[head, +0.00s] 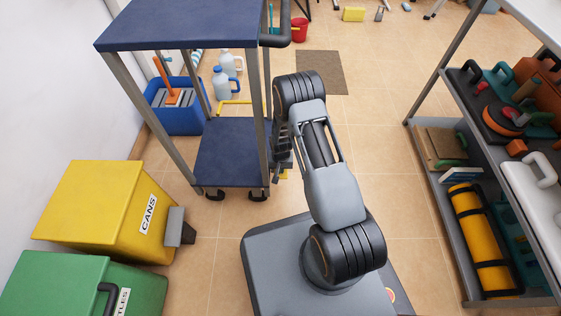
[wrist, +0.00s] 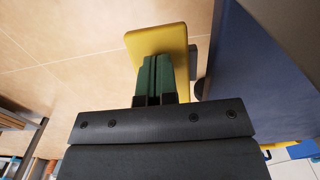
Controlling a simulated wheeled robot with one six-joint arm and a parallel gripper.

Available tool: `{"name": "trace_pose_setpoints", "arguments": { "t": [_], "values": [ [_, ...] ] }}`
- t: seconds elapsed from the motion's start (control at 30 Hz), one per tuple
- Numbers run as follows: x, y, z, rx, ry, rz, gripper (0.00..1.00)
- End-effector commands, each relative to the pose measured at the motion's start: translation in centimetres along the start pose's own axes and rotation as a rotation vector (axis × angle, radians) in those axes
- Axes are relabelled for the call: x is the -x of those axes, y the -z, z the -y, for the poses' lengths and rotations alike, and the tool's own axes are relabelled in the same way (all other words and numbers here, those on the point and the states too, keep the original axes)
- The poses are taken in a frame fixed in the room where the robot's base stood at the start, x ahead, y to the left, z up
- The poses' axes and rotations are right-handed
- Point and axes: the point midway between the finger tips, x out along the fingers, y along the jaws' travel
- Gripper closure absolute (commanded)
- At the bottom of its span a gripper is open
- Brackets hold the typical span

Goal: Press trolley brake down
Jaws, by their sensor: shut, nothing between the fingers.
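The trolley has a blue top (head: 180,24), a blue lower shelf (head: 232,150), grey posts and dark castors. Its yellow brake pedal (wrist: 160,42) is a flat plate at the trolley's edge; only a small yellow piece (head: 284,174) shows in the head view, below my gripper. My gripper (wrist: 155,77) is shut and empty, its green fingertips together over the pedal's near part in the wrist view. I cannot tell whether they touch it. In the head view my arm hides most of the gripper, beside the trolley's right side.
A yellow cans bin (head: 105,205) and a green bin (head: 70,285) stand at the left. A blue bucket (head: 178,120) and jugs (head: 226,85) are behind the trolley. A loaded shelf rack (head: 450,235) stands at the right. The tiled floor between trolley and rack is mostly clear.

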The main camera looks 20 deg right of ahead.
Motion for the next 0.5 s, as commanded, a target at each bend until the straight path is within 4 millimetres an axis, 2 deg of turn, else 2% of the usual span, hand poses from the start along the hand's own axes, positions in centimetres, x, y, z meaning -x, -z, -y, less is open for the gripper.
{"name": "trace_pose_setpoints", "arguments": {
  "t": [0.27,0.5],
  "values": [
    [1.0,0.0,0.0,0.000,0.000,0.000,1.00],
    [3.5,0.0,0.0,0.000,0.000,0.001,1.00]
  ]
}}
